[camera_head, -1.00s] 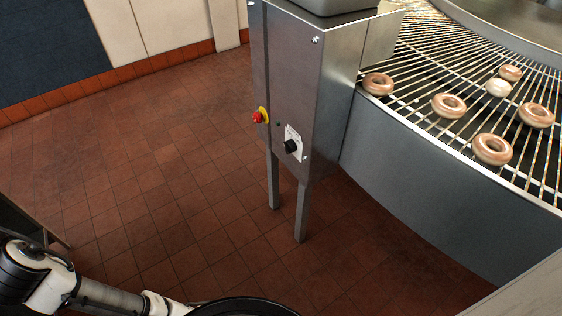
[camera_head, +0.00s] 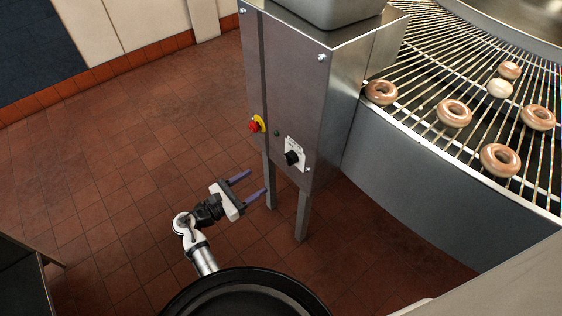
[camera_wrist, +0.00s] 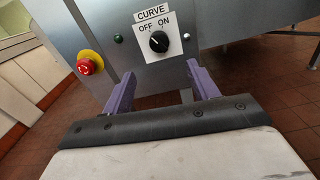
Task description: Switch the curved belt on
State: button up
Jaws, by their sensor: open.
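The black rotary knob (camera_head: 292,157) sits on a white label plate on the front of the steel cabinet (camera_head: 300,90). In the wrist view the knob (camera_wrist: 159,41) stands under a label reading CURVE, OFF and ON; its white mark seems to point up and left, toward OFF. The curved belt (camera_head: 440,75) is a wire grid carrying several glazed rings at the right. My gripper (camera_head: 255,184) is open and empty, with purple fingers pointing at the cabinet, below and left of the knob and apart from it. The wrist view shows the fingers (camera_wrist: 160,88) below the knob.
A red emergency stop button on a yellow base (camera_head: 256,124) is left of the knob, also in the wrist view (camera_wrist: 88,64). A small green lamp (camera_wrist: 118,39) lies between them. The tiled floor (camera_head: 130,180) left of the cabinet is clear.

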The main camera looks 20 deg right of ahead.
aim_at(287, 161)
jog(key=p+x, duration=0.1)
jog(key=x, duration=1.1)
jog(key=shift+p, duration=0.3)
jog(key=c, duration=1)
